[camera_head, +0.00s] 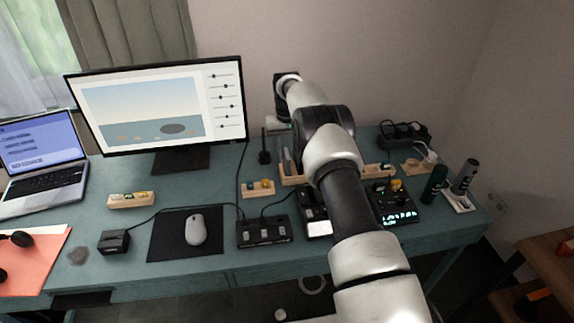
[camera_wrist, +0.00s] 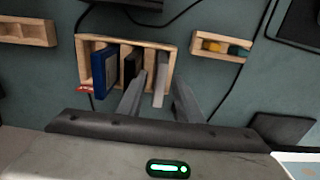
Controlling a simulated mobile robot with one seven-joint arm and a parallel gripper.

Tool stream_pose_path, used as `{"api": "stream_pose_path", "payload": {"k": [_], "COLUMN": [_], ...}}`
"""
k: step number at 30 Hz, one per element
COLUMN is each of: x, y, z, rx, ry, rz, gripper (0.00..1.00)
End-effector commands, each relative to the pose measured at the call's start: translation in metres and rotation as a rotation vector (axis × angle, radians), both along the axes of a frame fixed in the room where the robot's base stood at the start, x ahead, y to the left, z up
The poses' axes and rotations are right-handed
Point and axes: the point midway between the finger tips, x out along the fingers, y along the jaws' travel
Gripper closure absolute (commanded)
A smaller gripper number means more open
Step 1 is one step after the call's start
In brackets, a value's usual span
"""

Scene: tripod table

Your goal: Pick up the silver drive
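The silver drive (camera_wrist: 161,80) stands upright in a wooden rack (camera_wrist: 172,44) in the wrist view. A blue drive (camera_wrist: 104,70) and a black drive (camera_wrist: 132,66) stand to its left in the same rack. My gripper (camera_wrist: 160,84) is open, with one grey finger on each side of the silver drive in the picture. I cannot tell how far the fingertips are above the rack, and no grip shows. In the head view the wooden rack (camera_head: 292,181) is partly hidden by my arm, and my fingers cannot be made out.
A smaller wooden tray (camera_wrist: 222,45) with yellow and green items lies right of the rack, and another (camera_wrist: 25,31) lies left. A monitor (camera_head: 160,103), mouse (camera_head: 196,229) and black switch box (camera_head: 264,231) stand on the teal table (camera_head: 190,268). Cables run near the rack.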

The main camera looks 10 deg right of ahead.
Motion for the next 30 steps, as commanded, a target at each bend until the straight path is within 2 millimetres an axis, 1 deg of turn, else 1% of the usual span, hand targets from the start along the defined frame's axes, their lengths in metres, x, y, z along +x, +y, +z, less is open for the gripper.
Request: {"api": "stream_pose_path", "payload": {"k": [1, 5, 6, 13, 16, 20, 27, 30], "x": [0.000, 0.000, 0.000, 0.000, 0.001, 0.001, 0.001, 0.001], "y": [0.000, 0.000, 0.000, 0.000, 0.000, 0.000, 0.000, 0.000], "z": [0.000, 0.000, 0.000, 0.001, 0.005, 0.023, 0.072, 0.088], "rx": [0.000, 0.000, 0.000, 0.000, 0.000, 0.000, 0.000, 0.000], "ry": [0.000, 0.000, 0.000, -0.001, -0.002, -0.005, -0.004, -0.004], "rz": [0.000, 0.000, 0.000, 0.000, 0.000, 0.000, 0.000, 0.000], "gripper": [0.77, 0.98, 1.00, 1.00, 1.00, 1.00, 1.00, 1.00]}}
